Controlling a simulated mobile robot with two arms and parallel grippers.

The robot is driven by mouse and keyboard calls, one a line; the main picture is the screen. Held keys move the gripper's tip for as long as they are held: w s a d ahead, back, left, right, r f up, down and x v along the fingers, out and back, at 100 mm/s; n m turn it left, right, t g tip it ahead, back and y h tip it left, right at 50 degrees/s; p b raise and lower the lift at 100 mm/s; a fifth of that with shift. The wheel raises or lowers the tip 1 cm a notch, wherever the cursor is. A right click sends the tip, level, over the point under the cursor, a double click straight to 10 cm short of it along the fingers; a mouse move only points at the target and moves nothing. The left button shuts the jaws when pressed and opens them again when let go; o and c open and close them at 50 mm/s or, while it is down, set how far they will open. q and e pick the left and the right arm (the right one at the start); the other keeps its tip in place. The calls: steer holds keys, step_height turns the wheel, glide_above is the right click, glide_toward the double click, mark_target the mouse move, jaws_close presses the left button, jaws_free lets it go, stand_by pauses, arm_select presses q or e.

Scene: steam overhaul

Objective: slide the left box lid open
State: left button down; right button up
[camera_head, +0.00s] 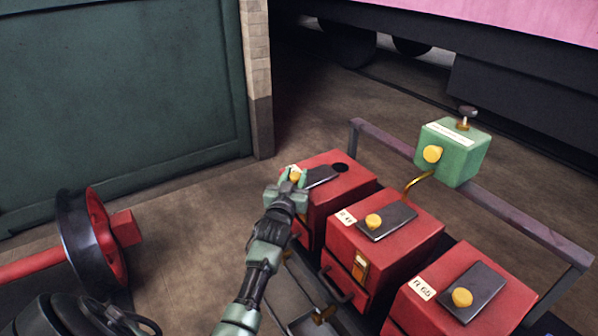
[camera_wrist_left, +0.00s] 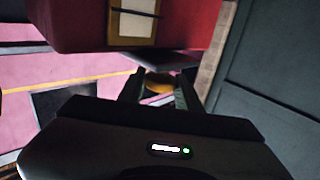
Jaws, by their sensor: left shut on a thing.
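Three red boxes stand in a row in the head view. The left box (camera_head: 345,190) has a dark lid (camera_head: 321,178) on its top, and a round dark hole shows in the top behind the lid. My left gripper (camera_head: 295,175) is at the near left end of this lid, shut on its yellow knob (camera_head: 297,174). In the left wrist view the yellow knob (camera_wrist_left: 159,82) sits between the two fingers. The gripper hides part of the lid and the box's left edge. My right gripper is in neither view.
The middle box (camera_head: 385,250) and right box (camera_head: 470,300) have closed-looking dark lids with yellow knobs. A wheel (camera_head: 88,240) on a red axle lies at left, before a green wall (camera_head: 120,90).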

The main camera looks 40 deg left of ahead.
arm_select(q)
steer(key=shift+s+a+f, duration=0.1)
steer(key=c, duration=1.1)
jaws_free()
steer(key=shift+o, duration=0.3)
steer(key=shift+s+a, duration=0.1)
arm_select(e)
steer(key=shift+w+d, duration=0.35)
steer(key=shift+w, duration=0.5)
arm_select(q)
steer(key=shift+s+d, duration=0.2)
steer(key=v, duration=0.7)
steer(key=shift+s, duration=0.2)
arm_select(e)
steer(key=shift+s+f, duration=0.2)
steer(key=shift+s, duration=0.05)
